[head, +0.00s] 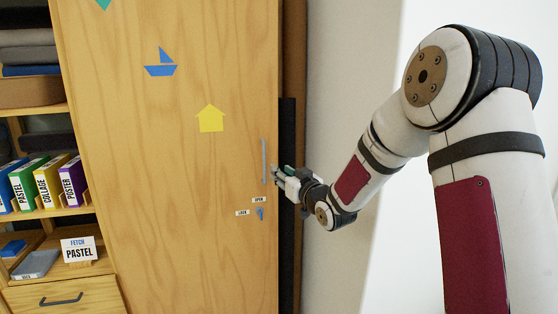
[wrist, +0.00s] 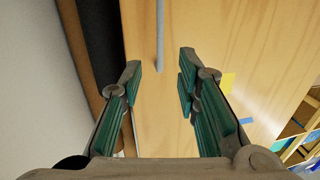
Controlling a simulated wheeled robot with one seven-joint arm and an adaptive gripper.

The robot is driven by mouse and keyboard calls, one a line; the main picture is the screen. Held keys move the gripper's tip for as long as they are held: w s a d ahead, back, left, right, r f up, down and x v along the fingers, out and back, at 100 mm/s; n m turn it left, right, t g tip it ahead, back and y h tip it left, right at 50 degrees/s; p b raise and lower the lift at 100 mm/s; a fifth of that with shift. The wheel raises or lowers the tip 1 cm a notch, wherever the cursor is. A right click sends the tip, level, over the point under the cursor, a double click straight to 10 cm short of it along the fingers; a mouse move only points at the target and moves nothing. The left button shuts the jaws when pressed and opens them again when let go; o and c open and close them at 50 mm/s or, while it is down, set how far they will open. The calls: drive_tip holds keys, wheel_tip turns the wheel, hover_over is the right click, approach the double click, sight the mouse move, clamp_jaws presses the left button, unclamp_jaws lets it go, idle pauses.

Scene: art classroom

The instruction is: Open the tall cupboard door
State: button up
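The tall cupboard door (head: 180,190) is pale wood and looks closed or nearly so; I cannot tell if a small gap shows at its right edge. Its grey vertical bar handle (head: 263,160) is near that edge. My gripper (head: 277,176) is beside the handle's lower end. In the wrist view, my gripper (wrist: 160,82) has its fingers spread wide. The handle (wrist: 160,35) points in between the fingertips, with wood visible around it and neither finger touching it. A small blue key or knob (head: 260,213) sits below, by OPEN and LOCK labels.
A black strip (head: 287,200) and brown panel (head: 296,60) stand right of the door, then a pale wall (head: 335,60).

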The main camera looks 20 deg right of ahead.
hover_over(265, 180)
drive_tip(key=shift+w+b, duration=0.3)
drive_tip(key=shift+w, duration=0.05)
idle(0.3)
clamp_jaws()
